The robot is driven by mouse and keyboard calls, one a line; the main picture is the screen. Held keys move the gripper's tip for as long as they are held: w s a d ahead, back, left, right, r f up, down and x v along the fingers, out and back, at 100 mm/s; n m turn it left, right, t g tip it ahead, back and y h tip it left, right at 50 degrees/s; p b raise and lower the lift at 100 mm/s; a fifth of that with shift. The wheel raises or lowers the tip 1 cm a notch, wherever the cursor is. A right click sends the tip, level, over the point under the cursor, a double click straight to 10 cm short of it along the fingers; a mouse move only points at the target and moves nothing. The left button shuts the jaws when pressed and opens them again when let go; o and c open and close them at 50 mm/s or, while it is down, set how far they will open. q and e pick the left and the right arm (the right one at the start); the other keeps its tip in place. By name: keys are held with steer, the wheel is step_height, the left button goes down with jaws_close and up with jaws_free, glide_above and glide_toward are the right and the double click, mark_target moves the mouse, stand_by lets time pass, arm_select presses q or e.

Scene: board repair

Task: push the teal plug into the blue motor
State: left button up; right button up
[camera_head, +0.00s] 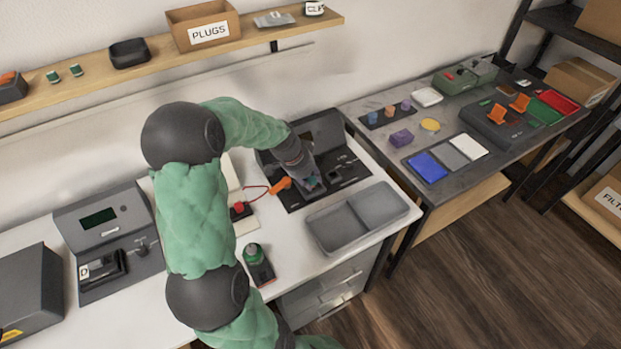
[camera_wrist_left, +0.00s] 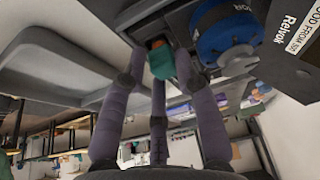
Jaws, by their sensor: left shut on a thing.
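The teal plug (camera_wrist_left: 161,63) is held between the purple-grey fingertips of my left gripper (camera_wrist_left: 160,68) in the left wrist view. The plug's far end is close to a dark part with a small orange piece (camera_wrist_left: 157,43); I cannot tell whether they touch. The blue motor (camera_wrist_left: 226,38), a round blue body with a metal end, is just right of the fingers. In the head view my left gripper (camera_head: 311,182) is low over the black repair station (camera_head: 350,166), and its hand hides most of the plug and motor. My right gripper is not in view.
A grey two-part tray (camera_head: 386,205) sits in front of the station. An orange-handled tool (camera_head: 280,186), a red part (camera_head: 240,209) and a green-topped item (camera_head: 252,253) lie left of it. A shelf with a plugs box (camera_head: 203,25) runs behind.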

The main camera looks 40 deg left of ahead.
arm_select(q)
steer(key=shift+f+b, duration=0.35)
steer(key=shift+f, duration=0.05)
stand_by(0.4)
steer(key=o, duration=1.1)
steer(key=shift+o, duration=0.6)
steer(key=shift+r, duration=0.1)
steer(key=shift+a+r, duration=0.15)
steer(key=shift+r, duration=0.2)
steer(key=shift+r+p, duration=0.9)
steer(key=shift+r, duration=0.25)
steer(key=shift+r, duration=0.1)
